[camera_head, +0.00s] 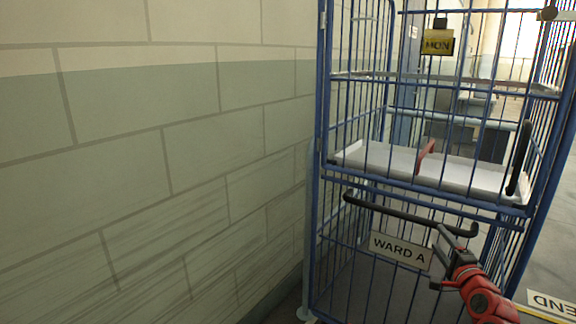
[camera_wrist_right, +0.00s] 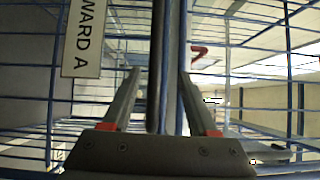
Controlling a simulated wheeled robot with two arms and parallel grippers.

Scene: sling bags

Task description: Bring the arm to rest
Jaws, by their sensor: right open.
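My right gripper (camera_head: 438,258) is at the lower right of the head view, on a red and black arm, in front of the blue wire cage trolley (camera_head: 318,150). It is next to the right edge of the WARD A sign (camera_head: 400,250) and below the black handle bar (camera_head: 400,213). In the right wrist view the gripper (camera_wrist_right: 160,76) has its fingers apart. A dark bar (camera_wrist_right: 155,50) and a blue post (camera_wrist_right: 175,50) show in the gap between them; I cannot tell how far off they are. My left gripper is out of view.
A white shelf (camera_head: 380,158) in the trolley carries a small red item (camera_head: 426,157). A block wall (camera_head: 150,170) stands close on the left. A second sign (camera_head: 552,304) shows at the lower right. Floor is clear on the right.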

